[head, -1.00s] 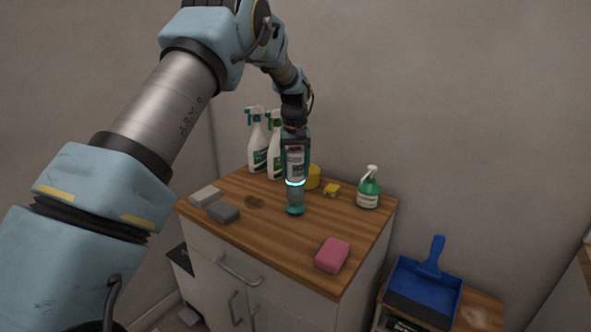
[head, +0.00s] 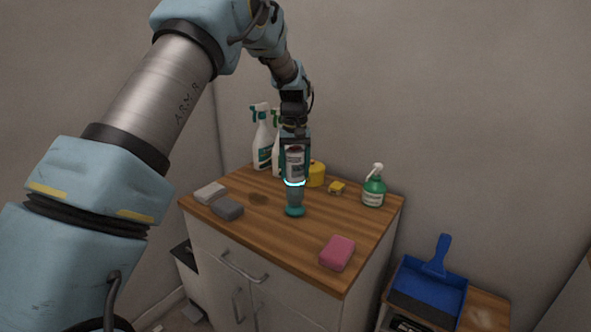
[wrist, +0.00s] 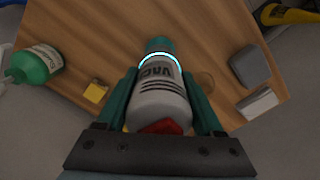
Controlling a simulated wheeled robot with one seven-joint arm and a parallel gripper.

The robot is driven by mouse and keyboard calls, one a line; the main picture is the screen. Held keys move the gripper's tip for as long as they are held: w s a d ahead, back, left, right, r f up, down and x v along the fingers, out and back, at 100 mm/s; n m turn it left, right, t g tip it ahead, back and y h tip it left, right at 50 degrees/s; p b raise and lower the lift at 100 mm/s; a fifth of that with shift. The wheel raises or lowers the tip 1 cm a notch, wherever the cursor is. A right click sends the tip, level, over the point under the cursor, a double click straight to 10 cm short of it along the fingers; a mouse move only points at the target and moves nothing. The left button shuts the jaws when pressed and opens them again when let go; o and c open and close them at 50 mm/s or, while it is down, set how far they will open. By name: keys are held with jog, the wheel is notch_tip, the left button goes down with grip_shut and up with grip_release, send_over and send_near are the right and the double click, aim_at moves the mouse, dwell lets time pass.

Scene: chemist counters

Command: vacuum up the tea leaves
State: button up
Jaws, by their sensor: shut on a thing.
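My gripper (head: 295,160) is shut on a handheld vacuum (head: 295,208), a grey-white body with a glowing cyan ring and a teal nozzle. In the wrist view the vacuum (wrist: 160,105) sits between the two teal fingers, its lettering partly visible. It points down, with its nozzle at or just above the wooden counter top (head: 285,240); I cannot tell whether it touches. The tea leaves (head: 258,198) appear as a small dark brown patch on the counter, left of the nozzle. In the wrist view a faint brown patch (wrist: 205,81) shows right of the vacuum, partly hidden by a finger.
Grey (head: 228,208) and pale (head: 210,192) blocks lie left of the patch. A pink sponge (head: 337,252) lies front right; a blue dustpan (head: 430,283) is lower right.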

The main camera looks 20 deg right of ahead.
jog(key=shift+d, duration=0.1)
jog(key=shift+s+d, duration=0.45)
jog(key=shift+s, duration=0.35)
jog(key=shift+s+d, duration=0.4)
jog(key=shift+s, duration=0.4)
jog(key=shift+w+d+p, duration=0.35)
jog(key=shift+d+p, duration=0.05)
jog(key=shift+d, duration=0.2)
jog(key=shift+w+d+p, duration=0.3)
jog(key=shift+d+p, duration=0.1)
jog(key=shift+d, duration=0.15)
jog(key=shift+w+d+r, duration=0.1)
jog(key=shift+w+d+p, duration=0.3)
jog(key=shift+d+p, duration=0.1)
jog(key=shift+d, duration=0.15)
jog(key=shift+w+d+p, duration=0.25)
jog(key=shift+d+p, duration=0.1)
jog(key=shift+d, duration=0.2)
jog(key=shift+s, duration=0.1)
